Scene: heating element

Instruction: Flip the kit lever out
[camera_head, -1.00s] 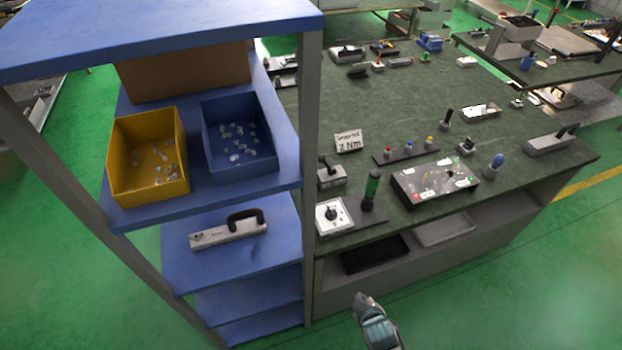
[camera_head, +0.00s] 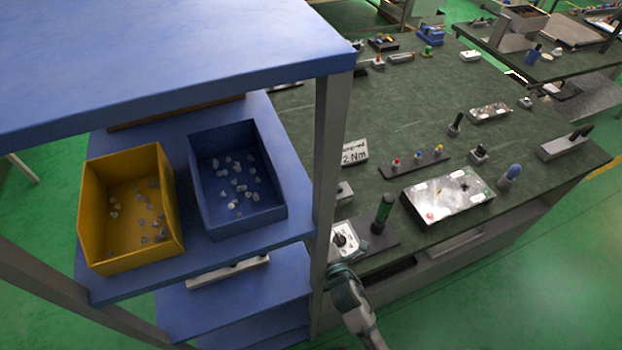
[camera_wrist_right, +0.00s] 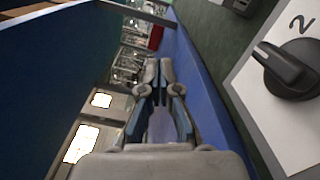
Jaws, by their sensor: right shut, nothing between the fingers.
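A white box with a black knob lever (camera_head: 340,240) stands at the bench's near left corner, partly hidden by the shelf post. In the right wrist view the black knob (camera_wrist_right: 290,68) sits on a white plate marked with a 2, right of the fingers. I cannot tell for sure that this is the kit lever. My right gripper (camera_head: 335,270) is just below and in front of that box. Its fingers (camera_wrist_right: 158,70) are shut and empty, apart from the knob, with blue shelf surface behind them. My left gripper is not in view.
The shelf holds a yellow bin (camera_head: 90,215) and a blue bin (camera_head: 205,205) of small parts.

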